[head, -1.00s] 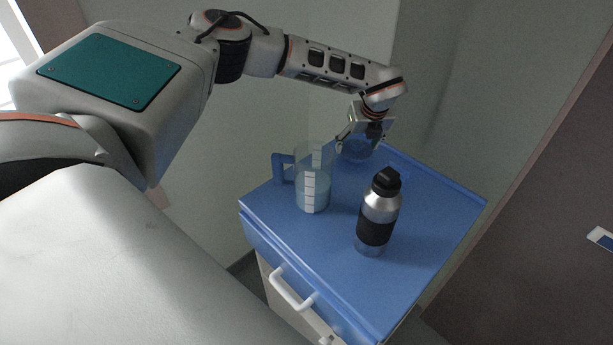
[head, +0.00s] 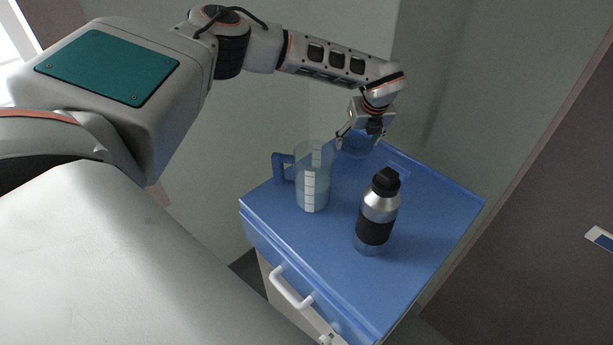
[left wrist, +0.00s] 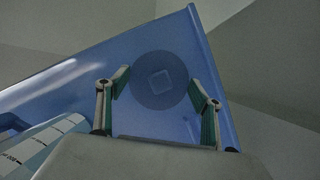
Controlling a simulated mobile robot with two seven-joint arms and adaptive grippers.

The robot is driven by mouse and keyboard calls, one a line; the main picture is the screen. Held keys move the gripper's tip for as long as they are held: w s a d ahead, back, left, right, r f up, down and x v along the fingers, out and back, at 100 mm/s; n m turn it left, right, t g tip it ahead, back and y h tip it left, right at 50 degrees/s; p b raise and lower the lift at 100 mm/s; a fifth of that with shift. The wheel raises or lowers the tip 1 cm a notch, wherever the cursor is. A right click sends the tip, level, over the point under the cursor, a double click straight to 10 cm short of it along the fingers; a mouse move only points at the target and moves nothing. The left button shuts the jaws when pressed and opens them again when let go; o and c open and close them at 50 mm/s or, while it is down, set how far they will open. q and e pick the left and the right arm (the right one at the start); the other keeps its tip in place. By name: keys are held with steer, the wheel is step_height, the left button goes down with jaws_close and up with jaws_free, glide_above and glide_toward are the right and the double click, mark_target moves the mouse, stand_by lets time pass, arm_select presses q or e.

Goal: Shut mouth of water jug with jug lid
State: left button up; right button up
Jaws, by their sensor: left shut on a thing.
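The water jug (head: 312,190) is clear, with a white measuring strip and a blue handle on its left. It stands upright on the blue cabinet top, and no lid sits on its mouth. Part of it shows at the lower left of the left wrist view (left wrist: 45,145). My left gripper (head: 360,136) is behind and right of the jug, pointing down, shut on the jug lid (head: 358,148). The lid is a round, translucent blue disc; in the left wrist view (left wrist: 160,95) it lies between the fingertips with a square in its middle. My right gripper is not in view.
A steel and black bottle (head: 377,215) with a black cap stands right of and in front of the jug. The blue cabinet top (head: 430,215) has a raised edge and is clear at its right. A pale wall is behind it.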

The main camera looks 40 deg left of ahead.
arm_select(q)
step_height(320, 180, up, 2)
steer(key=shift+r+p, duration=0.25)
steer(key=shift+p, duration=0.4)
steer(key=shift+r+p, duration=0.3)
steer(key=shift+r, duration=0.9)
